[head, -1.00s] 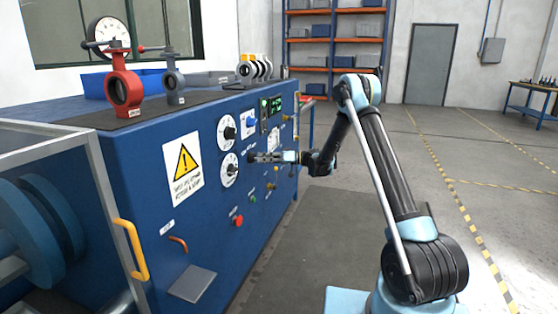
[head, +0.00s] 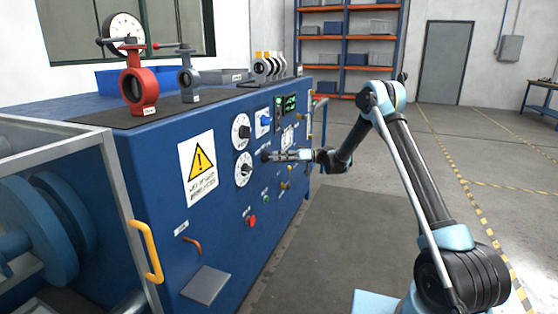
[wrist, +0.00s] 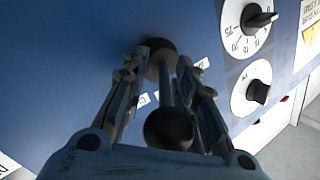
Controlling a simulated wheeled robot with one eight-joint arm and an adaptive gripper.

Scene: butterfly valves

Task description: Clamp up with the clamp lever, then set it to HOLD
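A lever with a black ball knob (wrist: 168,128) stands out from the blue panel, its dark round base (wrist: 160,48) at the panel face. I take it for the clamp lever; its label is not readable. In the wrist view my gripper (wrist: 168,66) has one finger on each side of the lever's rod. The fingertips are apart, near the lever's base; firm contact is not visible. In the head view my gripper (head: 277,156) points left at the panel, right of the lower white dial (head: 243,169). The dial setting is too small to read.
The upper white dial (head: 241,131), green displays (head: 286,104) and a red button (head: 251,220) share the panel. A yellow handle (head: 147,250) stands at the left guard frame. A red valve (head: 139,88) stands on top. The floor (head: 335,240) beside the console is clear.

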